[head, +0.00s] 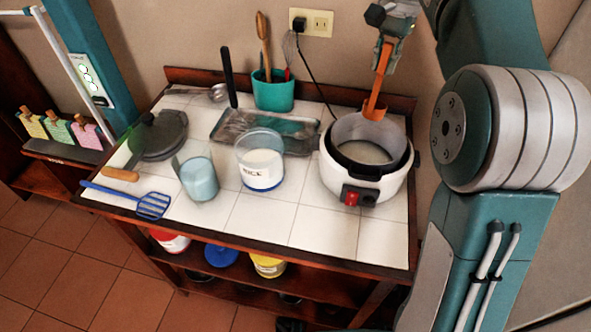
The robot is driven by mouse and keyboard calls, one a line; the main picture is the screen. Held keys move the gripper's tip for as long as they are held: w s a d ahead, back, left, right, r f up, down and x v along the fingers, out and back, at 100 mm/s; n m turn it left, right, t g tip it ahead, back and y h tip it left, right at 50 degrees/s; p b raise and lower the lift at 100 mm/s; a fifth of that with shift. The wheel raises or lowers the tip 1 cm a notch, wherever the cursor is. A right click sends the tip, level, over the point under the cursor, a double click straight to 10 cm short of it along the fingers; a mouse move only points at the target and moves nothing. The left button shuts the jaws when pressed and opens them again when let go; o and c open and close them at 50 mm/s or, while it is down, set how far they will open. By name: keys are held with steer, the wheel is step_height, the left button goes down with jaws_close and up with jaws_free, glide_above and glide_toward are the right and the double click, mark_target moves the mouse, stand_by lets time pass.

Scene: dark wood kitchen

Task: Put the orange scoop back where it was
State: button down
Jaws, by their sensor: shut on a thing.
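My gripper (392,40) is at the upper right, shut on the handle of the orange scoop (375,105). The scoop hangs down over the back rim of the white rice cooker (345,185), whose lid is open or off. Pale contents (365,152) show inside the cooker. A clear container labelled RICE (262,178) stands to the left of the cooker, with white grain and a blue base. I cannot tell whether the scoop touches the cooker rim.
A teal utensil holder (272,95) stands at the back with a wooden spoon. A dark tray (240,125), a lidded pan (160,135), a light blue cup (199,180) and a blue spatula (150,203) lie on the tiled counter. The front right of the counter (320,235) is clear.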

steer(key=s+a+n+h, duration=0.1)
steer(key=s+a+n, duration=0.1)
steer(key=s+a, duration=1.05)
steer(key=s+a+f+n+t, duration=0.1)
steer(key=s+f+n, duration=0.15)
steer(key=s, duration=0.55)
steer(key=s+a+f+n+t, duration=0.1)
steer(key=s+f, duration=0.3)
steer(key=s, duration=0.5)
steer(key=w+a+f, duration=0.8)
steer(key=w+f, duration=0.3)
steer(key=f, duration=0.2)
steer(key=shift+w+a+f, duration=0.15)
steer(key=shift+w+a, duration=0.1)
steer(key=shift+w, duration=0.05)
steer(key=shift+f+m, duration=0.1)
steer(key=shift+m, duration=0.15)
steer(key=c, duration=0.6)
jaws_free()
